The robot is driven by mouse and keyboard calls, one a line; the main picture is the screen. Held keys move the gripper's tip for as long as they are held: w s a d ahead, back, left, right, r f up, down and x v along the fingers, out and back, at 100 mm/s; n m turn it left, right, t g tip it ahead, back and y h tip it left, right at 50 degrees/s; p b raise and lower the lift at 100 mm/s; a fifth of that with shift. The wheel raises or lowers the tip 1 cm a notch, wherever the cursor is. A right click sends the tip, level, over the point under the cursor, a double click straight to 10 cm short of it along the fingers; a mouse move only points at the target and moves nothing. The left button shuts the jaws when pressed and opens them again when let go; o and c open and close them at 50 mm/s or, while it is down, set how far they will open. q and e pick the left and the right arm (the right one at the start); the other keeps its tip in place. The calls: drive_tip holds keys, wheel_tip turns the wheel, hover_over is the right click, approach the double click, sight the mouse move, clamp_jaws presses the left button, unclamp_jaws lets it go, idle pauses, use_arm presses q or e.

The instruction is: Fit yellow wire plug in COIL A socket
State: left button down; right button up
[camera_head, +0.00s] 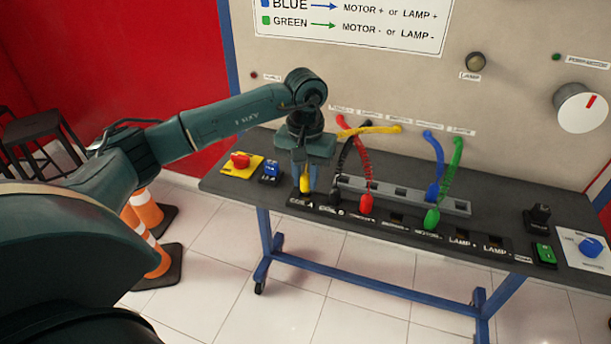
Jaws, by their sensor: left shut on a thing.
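My left gripper (305,178) points down over the left end of the socket row and is shut on the yellow plug (305,184). The plug is upright, right above or at the COIL A socket (301,202); I cannot tell whether it is seated. The yellow wire (368,130) runs from near the gripper to the panel's upper label row; part of it is hidden behind the gripper. My right gripper is not in view.
A black plug (335,195), a red plug (366,203) and a green plug (432,218) stand in the row to the right. A blue plug (433,191) is in the grey rack (400,196). A red emergency button (240,160) and blue switch (270,170) sit left. Orange cones (146,212) stand on the floor.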

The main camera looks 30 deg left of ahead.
use_arm(q)
drive_tip(key=shift+f+b, duration=0.7)
drive_tip(key=shift+f, duration=0.15)
idle(0.6)
drive_tip(key=c, duration=1.5)
unclamp_jaws()
drive_tip(key=shift+r, duration=0.1)
drive_tip(key=shift+r+p, duration=1.65)
drive_tip(key=shift+r, duration=1)
drive_tip(key=shift+r, duration=0.1)
drive_tip(key=shift+r+p, duration=0.4)
drive_tip(key=shift+r, duration=0.25)
drive_tip(key=o, duration=0.6)
